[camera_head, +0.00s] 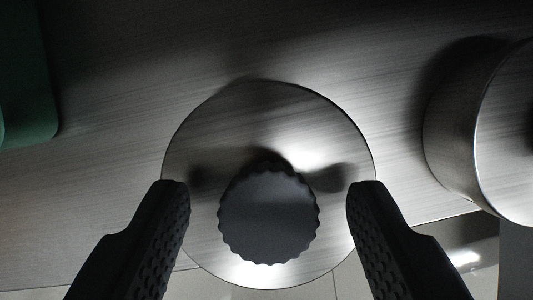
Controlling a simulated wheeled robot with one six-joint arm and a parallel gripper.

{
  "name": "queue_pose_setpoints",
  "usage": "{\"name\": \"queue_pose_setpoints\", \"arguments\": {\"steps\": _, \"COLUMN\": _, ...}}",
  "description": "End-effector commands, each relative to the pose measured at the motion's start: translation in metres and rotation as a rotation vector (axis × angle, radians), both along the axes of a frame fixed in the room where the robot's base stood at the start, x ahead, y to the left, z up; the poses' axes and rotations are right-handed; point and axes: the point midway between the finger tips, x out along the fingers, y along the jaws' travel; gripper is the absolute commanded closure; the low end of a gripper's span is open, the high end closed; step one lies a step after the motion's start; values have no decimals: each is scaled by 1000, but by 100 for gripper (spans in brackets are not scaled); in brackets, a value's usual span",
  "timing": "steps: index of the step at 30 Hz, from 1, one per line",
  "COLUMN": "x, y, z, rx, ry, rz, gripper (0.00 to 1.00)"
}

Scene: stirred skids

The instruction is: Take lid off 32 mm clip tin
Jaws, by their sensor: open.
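A round, shiny metal lid (250,120) lies below my gripper in the middle of the head camera view. A dark, scalloped knob (268,215) stands on it, a little below the lid's centre in the picture. My gripper (268,190) is open. One black, textured finger is on each side of the knob, with a clear gap to it on both sides. The fingertips overlap the left and right edges of the lid in the picture. The tin body under the lid is hidden. No size label is visible.
A second round metal tin (455,130) stands at the right, partly cut off by the frame. A green object (25,80) is at the upper left. The brushed grey surface (120,120) between them is clear, and its front edge shows near the bottom.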

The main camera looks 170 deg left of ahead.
Motion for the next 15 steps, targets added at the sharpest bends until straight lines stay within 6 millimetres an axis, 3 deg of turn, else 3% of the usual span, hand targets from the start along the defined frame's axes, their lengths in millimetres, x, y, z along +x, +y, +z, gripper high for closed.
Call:
{"name": "queue_pose_setpoints", "arguments": {"steps": 7, "x": 0, "y": 0, "z": -1, "rx": 0, "ry": 0, "rz": -1, "gripper": 45}}
{"name": "queue_pose_setpoints", "arguments": {"steps": 15, "x": 0, "y": 0, "z": -1, "rx": 0, "ry": 0, "rz": -1, "gripper": 94}}
